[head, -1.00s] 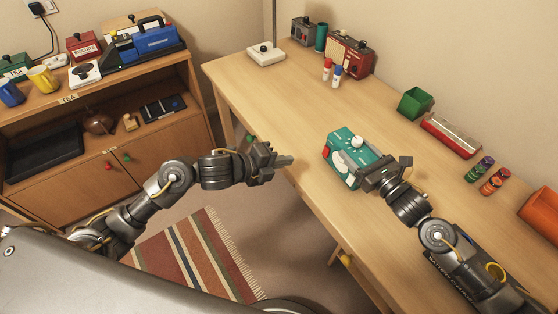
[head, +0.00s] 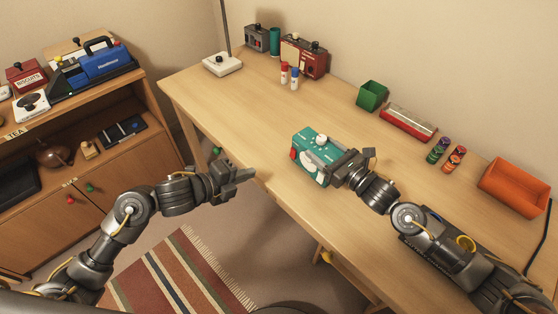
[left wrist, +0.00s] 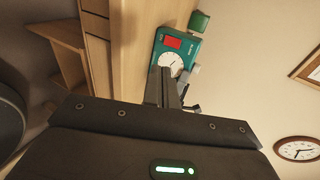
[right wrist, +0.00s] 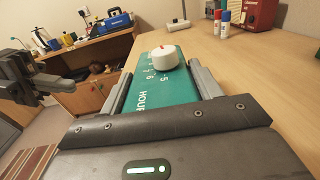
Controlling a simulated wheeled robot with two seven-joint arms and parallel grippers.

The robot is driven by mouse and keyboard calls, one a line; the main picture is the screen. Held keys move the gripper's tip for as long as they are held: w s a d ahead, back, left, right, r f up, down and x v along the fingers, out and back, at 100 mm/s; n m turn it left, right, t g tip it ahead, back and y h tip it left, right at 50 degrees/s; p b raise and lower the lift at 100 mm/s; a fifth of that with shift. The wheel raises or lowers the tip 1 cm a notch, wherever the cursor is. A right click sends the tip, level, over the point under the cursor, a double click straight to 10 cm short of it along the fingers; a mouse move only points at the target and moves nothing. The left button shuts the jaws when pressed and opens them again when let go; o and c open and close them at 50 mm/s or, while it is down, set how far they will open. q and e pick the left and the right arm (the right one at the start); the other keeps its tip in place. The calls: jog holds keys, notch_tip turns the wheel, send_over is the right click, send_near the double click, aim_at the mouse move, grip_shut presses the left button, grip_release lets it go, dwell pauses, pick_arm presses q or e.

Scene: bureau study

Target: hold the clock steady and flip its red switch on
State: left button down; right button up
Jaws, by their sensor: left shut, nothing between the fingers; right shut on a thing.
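The clock (head: 312,147) is a teal box on the desk near its front edge, with a white knob (head: 321,139) on top. Its front, seen in the left wrist view, has a white dial (left wrist: 169,64) and a red switch (left wrist: 172,43); which way the switch is set I cannot tell. My right gripper (head: 338,166) is shut on the clock from the right, one finger on each side in the right wrist view (right wrist: 165,85). My left gripper (head: 252,174) is shut and empty, left of the clock by the desk edge, apart from it and pointing towards its front.
Red and blue capped tubes (head: 289,76), a red box (head: 305,57), a green bin (head: 372,96), a red tray (head: 408,123) and an orange bin (head: 513,187) stand along the desk's back. The desk around the clock is clear. A cabinet (head: 95,190) stands at left.

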pick_arm(q)
send_near(291, 157)
jog(key=x, duration=0.5)
jog(key=shift+s+f, duration=0.2)
jog(key=shift+f, duration=0.05)
jog(key=shift+w+d+f, duration=0.15)
jog(key=shift+w+d, duration=0.4)
jog(key=shift+w, duration=0.05)
jog(key=shift+w+d+f, duration=0.15)
jog(key=shift+w+d, duration=0.05)
jog(key=shift+d, duration=0.05)
jog(key=shift+r, duration=0.9)
